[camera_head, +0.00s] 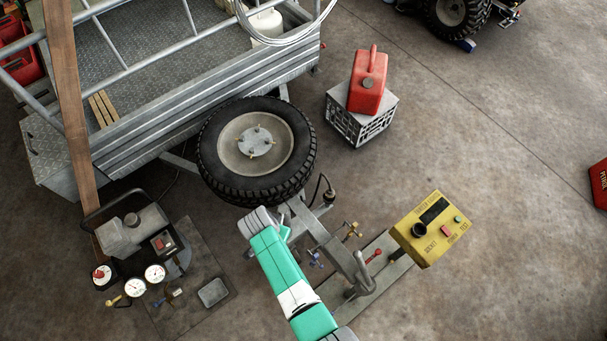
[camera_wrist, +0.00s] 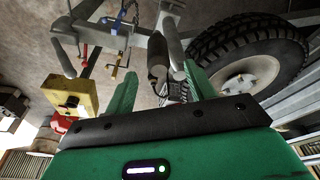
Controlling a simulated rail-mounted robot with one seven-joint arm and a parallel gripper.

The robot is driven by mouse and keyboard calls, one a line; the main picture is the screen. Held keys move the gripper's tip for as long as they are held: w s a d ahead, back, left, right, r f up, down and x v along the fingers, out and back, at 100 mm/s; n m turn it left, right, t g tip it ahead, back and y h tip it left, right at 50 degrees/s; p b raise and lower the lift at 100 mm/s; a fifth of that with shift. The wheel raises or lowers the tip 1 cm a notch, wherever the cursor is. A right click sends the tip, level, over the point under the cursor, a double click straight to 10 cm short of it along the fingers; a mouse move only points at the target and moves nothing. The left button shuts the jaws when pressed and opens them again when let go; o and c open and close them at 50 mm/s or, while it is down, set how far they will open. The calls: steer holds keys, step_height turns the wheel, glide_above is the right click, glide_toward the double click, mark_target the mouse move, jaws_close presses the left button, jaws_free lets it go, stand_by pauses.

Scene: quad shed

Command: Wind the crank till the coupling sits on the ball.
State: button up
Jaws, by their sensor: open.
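The crank (camera_head: 326,189) stands beside the trailer drawbar, a bent rod with a dark grip. In the wrist view, a dark upright grip (camera_wrist: 157,62), apparently the crank's, shows between the fingertips beside a grey post. I cannot tell its depth or any contact. My gripper (camera_wrist: 158,82) is open, its two green fingers apart. In the head view my arm hides the gripper's fingers. The grey coupling (camera_head: 362,274) appears at the drawbar's front end, near a red-knobbed lever (camera_head: 376,252). I cannot make out the ball or the gap to it.
The trailer's wheel (camera_head: 257,150) lies close to the crank; it also fills the wrist view's right (camera_wrist: 245,65). A yellow test box (camera_head: 433,228) stands right of the coupling. A red can (camera_head: 368,80) sits on a crate (camera_head: 341,126). Gauges (camera_head: 132,287) lie left.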

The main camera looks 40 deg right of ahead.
steer(key=p+v, duration=0.1)
steer(key=v, duration=0.1)
steer(key=d+p+v, duration=0.1)
steer(key=p+v, duration=0.2)
steer(key=v, duration=0.1)
steer(key=shift+w+d+r+p, duration=0.1)
steer(key=shift+w+r+p, duration=0.1)
steer(key=shift+p, duration=0.15)
steer(key=shift+f, duration=0.2)
